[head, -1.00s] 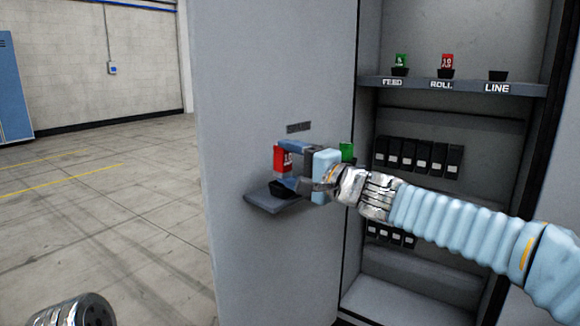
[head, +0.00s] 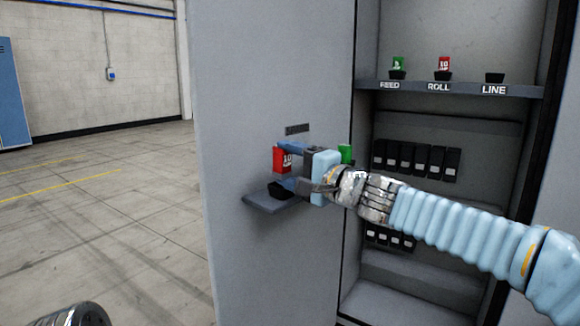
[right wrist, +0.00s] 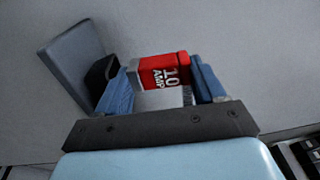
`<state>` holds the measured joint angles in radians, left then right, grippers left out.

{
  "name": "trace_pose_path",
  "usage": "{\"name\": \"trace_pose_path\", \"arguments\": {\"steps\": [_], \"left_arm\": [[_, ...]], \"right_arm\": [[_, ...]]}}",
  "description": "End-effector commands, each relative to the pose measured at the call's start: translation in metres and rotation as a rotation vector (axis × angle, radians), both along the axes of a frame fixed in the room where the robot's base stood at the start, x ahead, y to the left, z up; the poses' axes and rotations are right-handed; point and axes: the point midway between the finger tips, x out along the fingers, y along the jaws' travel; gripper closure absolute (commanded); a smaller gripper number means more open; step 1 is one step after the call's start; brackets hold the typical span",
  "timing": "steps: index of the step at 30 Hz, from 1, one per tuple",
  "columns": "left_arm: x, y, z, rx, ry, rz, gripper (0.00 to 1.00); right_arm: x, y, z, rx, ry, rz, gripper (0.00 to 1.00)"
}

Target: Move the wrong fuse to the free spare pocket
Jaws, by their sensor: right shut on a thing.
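My right gripper (head: 292,166) is shut on a red fuse (head: 280,159). In the right wrist view the fuse (right wrist: 164,71) reads "10 AMP" and sits between the blue fingers. It is held a little above a black pocket (head: 279,191) on the small door shelf (head: 262,203), with a gap between them. A green fuse (head: 346,153) shows behind the gripper, its lower part hidden. In the cabinet, a green fuse (head: 398,64) stands in the FEED pocket and a red fuse (head: 443,64) in the ROLL pocket. The LINE pocket (head: 494,78) is empty. My left gripper is out of view.
The grey door panel (head: 235,100) stands open left of the cabinet. The labelled cabinet shelf (head: 465,89) runs above a row of black breakers (head: 415,160). My right arm crosses in front of the lower cabinet. Open floor (head: 110,220) lies to the left.

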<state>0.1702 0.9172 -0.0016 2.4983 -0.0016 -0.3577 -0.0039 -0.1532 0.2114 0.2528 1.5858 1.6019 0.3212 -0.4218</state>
Motion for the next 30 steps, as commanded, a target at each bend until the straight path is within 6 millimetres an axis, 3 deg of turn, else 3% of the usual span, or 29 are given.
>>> {"name": "trace_pose_path", "arguments": {"steps": [1,8,9,13,20,30], "left_arm": [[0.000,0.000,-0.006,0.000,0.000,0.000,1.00],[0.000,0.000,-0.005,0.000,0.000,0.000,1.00],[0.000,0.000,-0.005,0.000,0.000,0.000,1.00],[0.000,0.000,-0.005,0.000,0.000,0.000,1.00],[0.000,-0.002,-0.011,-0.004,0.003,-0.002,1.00],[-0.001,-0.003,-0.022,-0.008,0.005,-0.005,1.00]], "right_arm": [[0.007,0.005,-0.046,-0.041,0.063,0.003,0.68],[0.007,0.005,-0.046,-0.041,0.063,0.003,0.68],[0.007,0.005,-0.046,-0.041,0.063,0.003,0.27],[0.007,0.005,-0.046,-0.041,0.064,0.003,0.07],[-0.005,-0.008,-0.044,-0.036,0.056,-0.001,0.07],[-0.069,-0.061,-0.025,-0.013,0.021,0.005,0.07]]}}
